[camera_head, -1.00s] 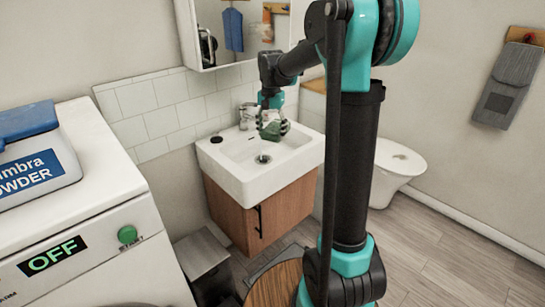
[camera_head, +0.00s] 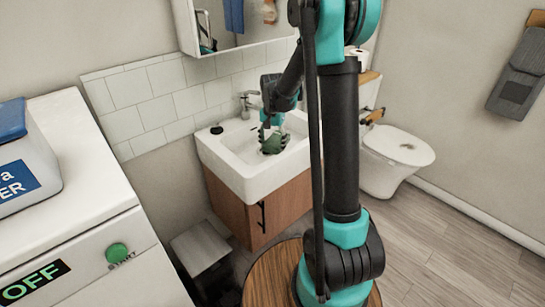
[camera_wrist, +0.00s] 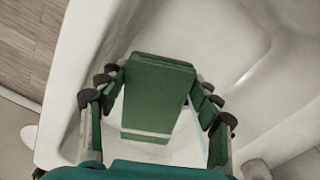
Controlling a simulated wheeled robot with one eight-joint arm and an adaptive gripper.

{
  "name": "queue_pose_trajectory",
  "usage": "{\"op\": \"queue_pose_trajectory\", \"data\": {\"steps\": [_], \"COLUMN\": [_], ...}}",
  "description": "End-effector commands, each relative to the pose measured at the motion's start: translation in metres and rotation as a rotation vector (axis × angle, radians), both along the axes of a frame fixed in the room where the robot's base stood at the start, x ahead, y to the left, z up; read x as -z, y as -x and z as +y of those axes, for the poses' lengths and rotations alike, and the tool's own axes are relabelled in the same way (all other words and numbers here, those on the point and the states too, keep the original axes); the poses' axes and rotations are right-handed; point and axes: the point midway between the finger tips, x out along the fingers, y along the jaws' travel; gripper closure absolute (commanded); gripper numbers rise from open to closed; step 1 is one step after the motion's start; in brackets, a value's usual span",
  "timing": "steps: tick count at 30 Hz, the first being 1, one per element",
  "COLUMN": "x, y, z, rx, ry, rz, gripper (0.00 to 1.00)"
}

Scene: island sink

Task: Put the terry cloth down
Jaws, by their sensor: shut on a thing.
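The terry cloth (camera_wrist: 155,100) is green and folded, with a pale stripe near its lower end in the wrist view. My gripper (camera_wrist: 156,84) is shut on it, with fingers along both sides. In the head view my gripper (camera_head: 272,133) points down into the white sink (camera_head: 247,180), and the cloth (camera_head: 272,144) shows as a small green patch at its fingertips. Whether the cloth touches the basin floor cannot be told. The drain is hidden behind the gripper and cloth.
A faucet (camera_head: 248,105) stands at the sink's back, with a small dark item (camera_head: 216,130) on the left rim. A mirror cabinet (camera_head: 235,25) hangs above. The washing machine (camera_head: 75,180) is at left, a bin (camera_head: 200,250) below, and a toilet (camera_head: 395,155) at right.

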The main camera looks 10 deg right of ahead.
Motion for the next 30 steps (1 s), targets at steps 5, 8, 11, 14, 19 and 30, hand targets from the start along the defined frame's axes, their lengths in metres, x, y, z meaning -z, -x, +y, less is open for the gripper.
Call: {"op": "queue_pose_trajectory", "data": {"steps": [5, 8, 11, 14, 19, 30], "x": [0.020, 0.025, 0.034, 0.048, 0.061, 0.062], "y": [0.000, 0.000, 0.000, -0.001, 0.000, 0.000], "z": [0.000, 0.000, 0.000, 0.000, 0.000, 0.000], "rx": [0.000, 0.000, 0.000, 0.000, 0.000, 0.000], "ry": [0.000, 0.000, 0.000, 0.000, 0.000, 0.000], "rz": [0.000, 0.000, 0.000, 0.000, 0.000, 0.000], "gripper": [0.69, 0.69, 0.69, 0.69, 0.69, 0.28]}}
